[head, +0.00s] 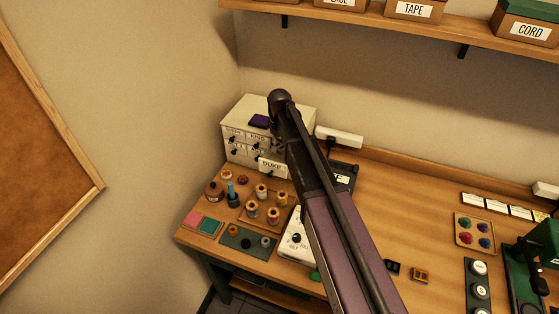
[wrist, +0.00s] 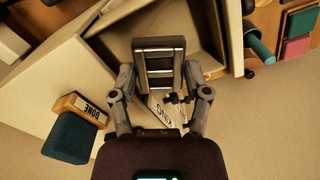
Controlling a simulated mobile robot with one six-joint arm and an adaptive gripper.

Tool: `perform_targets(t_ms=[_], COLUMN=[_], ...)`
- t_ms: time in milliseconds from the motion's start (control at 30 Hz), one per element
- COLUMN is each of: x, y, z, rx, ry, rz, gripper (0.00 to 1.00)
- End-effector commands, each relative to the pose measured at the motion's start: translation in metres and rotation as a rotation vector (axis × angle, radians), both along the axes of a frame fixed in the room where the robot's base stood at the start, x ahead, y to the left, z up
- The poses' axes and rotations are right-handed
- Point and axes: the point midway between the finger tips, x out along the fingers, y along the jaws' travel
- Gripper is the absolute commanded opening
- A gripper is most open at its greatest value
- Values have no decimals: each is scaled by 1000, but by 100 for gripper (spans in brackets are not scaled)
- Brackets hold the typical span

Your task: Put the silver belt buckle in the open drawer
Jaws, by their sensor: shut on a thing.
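In the wrist view my gripper (wrist: 158,83) is shut on the silver belt buckle (wrist: 165,53), a rectangular frame with pale cross bars and dark parts between them. The buckle stands up between the two fingers. Behind it is an open drawer (wrist: 237,38) with cream walls and a brown inside. The buckle overlaps the opening in this view; its height above the drawer is hard to tell. In the head view the white drawer cabinet (head: 305,113) stands at the back left corner of the table. A drawer front marked DUKE (head: 272,167) juts out. My arm hides the gripper and buckle there.
A block marked DONE (wrist: 92,108) with a dark teal part lies beside the drawer in the wrist view. Thread spools (head: 262,191) stand in front.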

Motion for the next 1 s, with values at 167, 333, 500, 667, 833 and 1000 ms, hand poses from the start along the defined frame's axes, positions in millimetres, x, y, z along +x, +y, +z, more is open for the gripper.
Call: perform_targets(t_ms=[167,333,500,667,833,1000], x=[0,0,0,0,0,0], y=[0,-1,-1,-1,-1,-2], z=[-16,-18,-17,-18,-26,-40], rx=[0,0,0,0,0,0], ry=[0,0,0,0,0,0], rz=[-1,-1,-1,-2,-2,-2], gripper=[14,14,14,14,14,14])
